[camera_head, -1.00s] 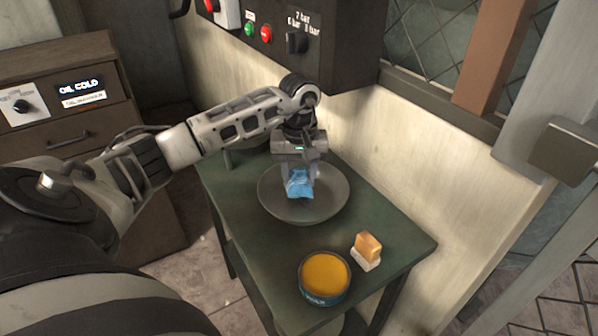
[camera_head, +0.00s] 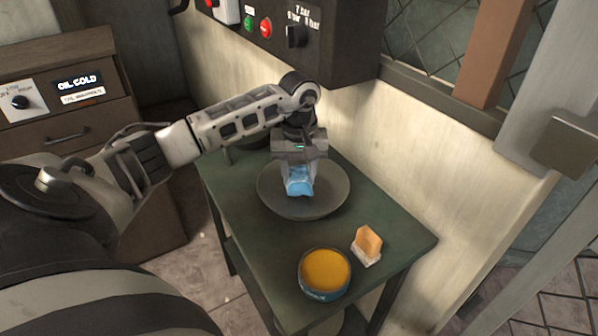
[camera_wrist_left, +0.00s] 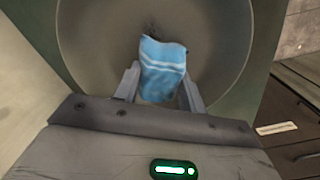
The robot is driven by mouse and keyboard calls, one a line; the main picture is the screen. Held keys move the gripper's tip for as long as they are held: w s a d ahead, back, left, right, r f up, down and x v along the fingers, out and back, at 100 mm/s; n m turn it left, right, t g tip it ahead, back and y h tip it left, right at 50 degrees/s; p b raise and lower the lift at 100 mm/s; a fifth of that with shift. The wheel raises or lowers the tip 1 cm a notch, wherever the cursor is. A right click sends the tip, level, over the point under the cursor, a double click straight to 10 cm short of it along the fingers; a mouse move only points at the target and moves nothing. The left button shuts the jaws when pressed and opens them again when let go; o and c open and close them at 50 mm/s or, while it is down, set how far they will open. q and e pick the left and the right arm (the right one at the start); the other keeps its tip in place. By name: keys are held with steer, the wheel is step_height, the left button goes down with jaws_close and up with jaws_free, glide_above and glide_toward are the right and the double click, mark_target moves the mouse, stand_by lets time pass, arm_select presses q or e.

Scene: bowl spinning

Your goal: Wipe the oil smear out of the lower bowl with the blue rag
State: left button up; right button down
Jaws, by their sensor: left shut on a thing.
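The blue rag (camera_head: 299,187) is held in my left gripper (camera_head: 299,178) over the wide grey bowl (camera_head: 331,203) on the green table. In the left wrist view the rag (camera_wrist_left: 162,70) sits between the two fingers of the left gripper (camera_wrist_left: 159,86), which is shut on it. The inside of the bowl (camera_wrist_left: 90,40) lies around and beyond the rag there. A dark mark, possibly the smear (camera_wrist_left: 150,28), shows just beyond the rag's far edge. Whether the rag touches the bowl I cannot tell. My right gripper is not in view.
A tin of yellow-orange paste (camera_head: 325,271) and an orange and white block (camera_head: 367,245) stand at the table's front right. Another dark round vessel (camera_head: 247,151) is partly hidden behind my left arm. A control box (camera_head: 290,35) hangs above, and the wall is close behind.

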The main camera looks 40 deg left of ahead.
mark_target(308, 198)
arm_select(q)
steer(key=shift+f+b, duration=0.5)
steer(key=shift+f, duration=0.15)
steer(key=shift+s+d+r+p, duration=0.1)
steer(key=shift+s+d+p, duration=0.05)
steer(key=shift+d, duration=0.3)
steer(key=shift+s+d+r+p, duration=0.1)
steer(key=shift+d+p, duration=0.05)
steer(key=shift+d, duration=0.25)
steer(key=shift+s+d, duration=0.25)
steer(key=shift+d, duration=0.6)
steer(key=shift+f, duration=0.3)
steer(key=shift+w+a+f+b, duration=0.1)
steer(key=shift+w+a+b, duration=0.05)
steer(key=shift+a+b, duration=0.35)
steer(key=shift+w+a+f+b, duration=0.1)
steer(key=shift+a+b, duration=0.25)
steer(key=shift+a, duration=0.15)
steer(key=shift+w+a+b, duration=0.15)
steer(key=shift+a+b, duration=0.15)
steer(key=shift+a, duration=0.4)
